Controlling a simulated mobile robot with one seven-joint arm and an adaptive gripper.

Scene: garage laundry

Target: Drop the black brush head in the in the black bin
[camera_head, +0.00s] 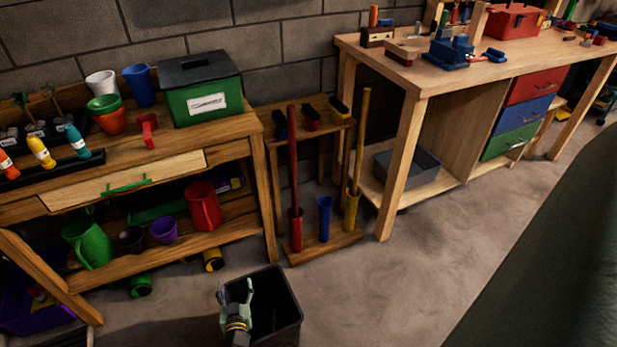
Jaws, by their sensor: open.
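The black bin (288,334) stands on the floor at the bottom centre, with its open top facing up. My gripper (236,290) is at the left part of the bin's opening, with its fingers apart and nothing visible between them. The bin's inside is very dark, so I cannot tell what lies in it. Brush heads with dark parts sit on top of the wooden rack: one with blue (280,124), one with red (311,118) and one with yellow (340,108). I cannot make out a plain black brush head.
The wooden rack (330,243) behind the bin holds red, blue and yellow handles. A potting bench (235,139) with a green box (201,103) stands left. A workbench (400,72) stands right, a grey tub (407,170) on its lower shelf. The floor right of the bin is clear.

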